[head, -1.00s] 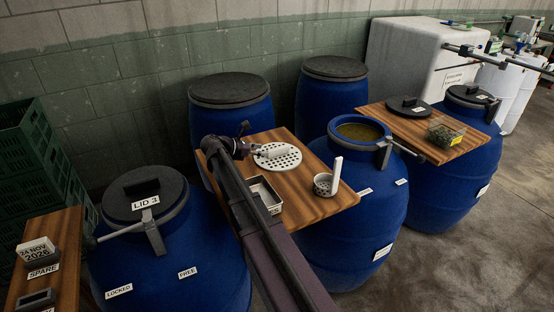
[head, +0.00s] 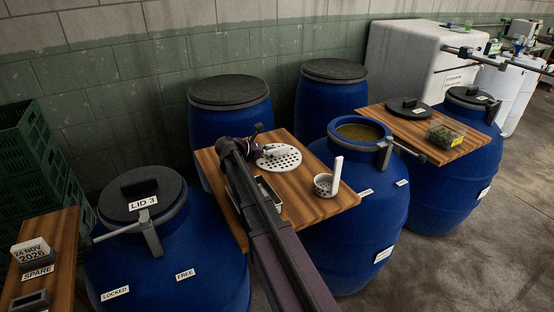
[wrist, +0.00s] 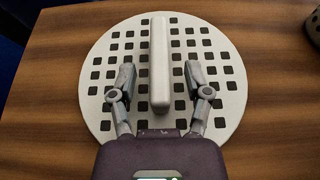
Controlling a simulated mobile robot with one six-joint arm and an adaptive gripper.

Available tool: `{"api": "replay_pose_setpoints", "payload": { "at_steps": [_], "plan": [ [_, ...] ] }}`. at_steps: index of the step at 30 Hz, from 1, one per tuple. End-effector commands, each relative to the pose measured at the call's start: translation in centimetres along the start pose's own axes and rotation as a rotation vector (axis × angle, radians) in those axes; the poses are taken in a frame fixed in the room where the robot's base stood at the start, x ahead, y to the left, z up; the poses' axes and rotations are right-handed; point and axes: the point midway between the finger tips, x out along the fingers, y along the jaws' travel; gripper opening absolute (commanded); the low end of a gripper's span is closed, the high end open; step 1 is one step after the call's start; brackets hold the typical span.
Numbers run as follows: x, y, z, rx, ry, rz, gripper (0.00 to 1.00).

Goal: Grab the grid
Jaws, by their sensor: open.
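The grid is a round white plate (head: 290,160) with dark square holes, lying on a wooden board (head: 318,201). In the wrist view the grid (wrist: 219,58) fills the middle, with a white upright bar handle (wrist: 160,65) across its centre. My gripper (wrist: 160,76) is open over the grid, one finger on each side of the handle's near part. Clear gaps show between the fingers and the handle. In the head view my arm partly hides the grid's left side and my gripper (head: 268,151).
A metal tray (head: 270,192), partly behind my arm, and a perforated cup (head: 323,185) with a white upright handle share the board. An open blue barrel (head: 358,200) stands to the right. LID 3 barrel (head: 165,262) stands to the left.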

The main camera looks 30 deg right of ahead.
Motion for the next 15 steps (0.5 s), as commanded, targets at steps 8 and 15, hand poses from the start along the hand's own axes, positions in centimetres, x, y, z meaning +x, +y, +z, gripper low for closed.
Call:
{"api": "replay_pose_setpoints", "payload": {
  "at_steps": [8, 15],
  "plan": [
    [0.83, 0.02, 0.01, 0.000, 0.000, 0.001, 0.63],
    [0.78, 0.02, -0.01, 0.000, 0.000, 0.001, 0.63]
  ]
}}
